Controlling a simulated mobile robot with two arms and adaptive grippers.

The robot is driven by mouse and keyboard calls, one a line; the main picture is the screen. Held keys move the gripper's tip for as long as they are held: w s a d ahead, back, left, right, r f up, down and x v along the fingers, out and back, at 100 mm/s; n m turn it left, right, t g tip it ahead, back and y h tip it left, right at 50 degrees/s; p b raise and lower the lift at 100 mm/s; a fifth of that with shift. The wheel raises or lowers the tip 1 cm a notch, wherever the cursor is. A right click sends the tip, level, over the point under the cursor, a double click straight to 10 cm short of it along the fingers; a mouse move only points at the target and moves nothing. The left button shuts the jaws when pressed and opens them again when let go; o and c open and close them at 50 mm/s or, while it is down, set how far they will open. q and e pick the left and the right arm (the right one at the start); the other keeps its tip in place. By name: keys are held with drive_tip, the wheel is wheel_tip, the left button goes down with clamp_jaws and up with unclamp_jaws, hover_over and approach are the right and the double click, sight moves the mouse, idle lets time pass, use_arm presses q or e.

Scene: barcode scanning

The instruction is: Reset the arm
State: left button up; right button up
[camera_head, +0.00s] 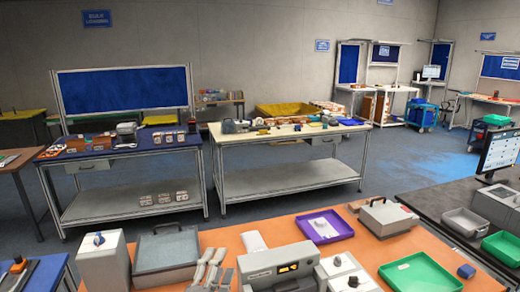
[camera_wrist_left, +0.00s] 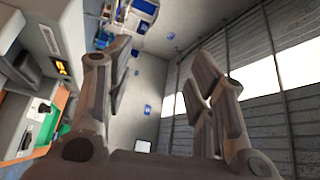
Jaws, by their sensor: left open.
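My left gripper (camera_head: 213,258) stands at the bottom of the head view, above the near orange table (camera_head: 285,222), with its fingers pointing up. Beyond the fingers are the ceiling and walls, tilted. The lit device also shows at the left of the wrist view (camera_wrist_left: 60,55). My right gripper is not in view.
A purple tray (camera_head: 340,233) holding a white item, a green tray (camera_head: 418,272) and another handled box (camera_head: 388,217) are on the orange table. A white box with a blue knob (camera_head: 103,262) is at left. Two workbenches stand behind, with open floor beyond.

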use_arm(q)
drive_tip(key=s+a+f+n+g+y, duration=0.5)
drive_tip(key=s+a+f+n+g, duration=0.4)
drive_tip(key=s+f+n, duration=0.4)
drive_tip(key=s+a+f+n+g+h, duration=0.1)
drive_tip(key=s+f+n+g, duration=0.2)
drive_tip(key=s, duration=0.7)
drive_tip(key=s+a+f+g, duration=0.1)
drive_tip(key=s+f+g, duration=0.25)
drive_tip(key=s, duration=0.65)
wheel_tip(320, 180, down, 33)
drive_tip(key=s+b, duration=0.1)
drive_tip(key=b, duration=0.5)
drive_tip(key=s+a+f+g+b, duration=0.1)
drive_tip(key=s+f+b, duration=0.1)
drive_tip(key=s+f, duration=0.6)
drive_tip(key=s+a+f+g+b, duration=0.1)
drive_tip(key=s+f+b, duration=0.1)
drive_tip(key=s+f, duration=0.6)
wheel_tip(320, 180, down, 4)
drive_tip(key=shift+s+a+f, duration=0.1)
drive_tip(key=shift+s+a, duration=0.25)
